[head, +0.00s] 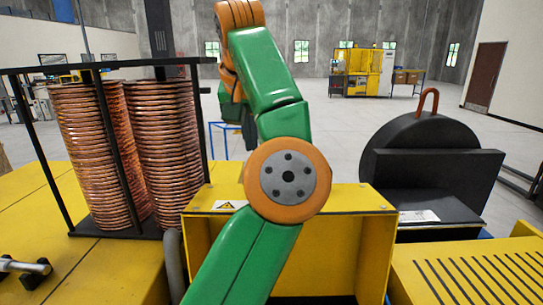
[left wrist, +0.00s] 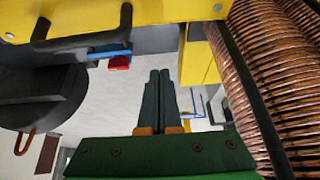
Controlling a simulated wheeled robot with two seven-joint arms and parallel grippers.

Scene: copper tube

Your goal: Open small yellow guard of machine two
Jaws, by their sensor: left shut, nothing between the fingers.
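In the head view, a yellow guard (head: 350,200) with a warning label stands in the middle, partly hidden behind my green and orange left arm. In the left wrist view, a yellow panel (left wrist: 165,10) with a black bar handle (left wrist: 85,38) runs along the top edge. I cannot tell whether this panel is the small guard of the task. My left gripper (left wrist: 158,76) is shut and empty, its dark fingers side by side, apart from the handle and to its right. My right gripper is not in view.
Copper coils (head: 165,150) in a black frame stand at left. A black round machine part (head: 420,165) with a copper hook stands at right. A slotted yellow cover (head: 470,275) is at lower right. Open floor lies behind, with a distant yellow machine (head: 358,72).

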